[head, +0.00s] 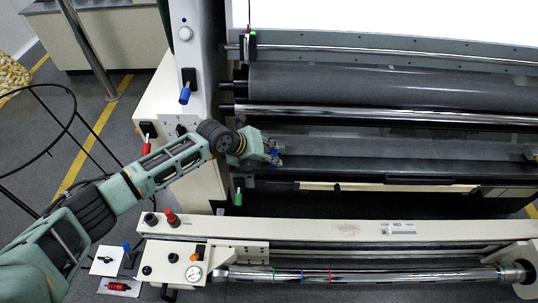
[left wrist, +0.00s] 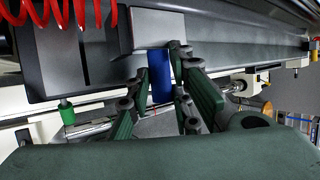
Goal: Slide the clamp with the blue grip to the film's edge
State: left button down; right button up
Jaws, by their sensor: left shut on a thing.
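The clamp's blue grip (left wrist: 160,76) stands between the fingers of my left gripper (left wrist: 162,92) in the left wrist view, below a grey clamp body (left wrist: 158,29). The gripper is shut on this grip. In the head view my left gripper (head: 274,151) is at the left end of a grey film band (head: 370,152) that runs across the machine. Its fingers hide most of the clamp there; only a little blue shows. The film's exact edge is hard to make out. My right gripper is not in view.
A green grip (head: 238,197) hangs just below my left gripper. A blue handle (head: 185,94) and a red handle (head: 146,148) are on the machine's left frame. Dark and chrome rollers (head: 390,116) lie behind the film, and a white front beam (head: 330,229) crosses in front.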

pick_arm(q)
jog(key=shift+s+a+f, duration=0.1)
jog(key=shift+a+f, duration=0.1)
jog(key=shift+f, duration=0.1)
jog(key=shift+a+f+b, duration=0.2)
jog(key=shift+a+b, duration=0.55)
jog(key=shift+b, duration=0.1)
jog(key=shift+a+b, duration=0.3)
jog(key=shift+a, duration=0.05)
jog(key=shift+a+r, duration=0.15)
jog(key=shift+a, duration=0.1)
jog(key=c, duration=1.6)
grip_release()
jog(key=shift+d+r, duration=0.1)
jog(key=shift+r, duration=0.1)
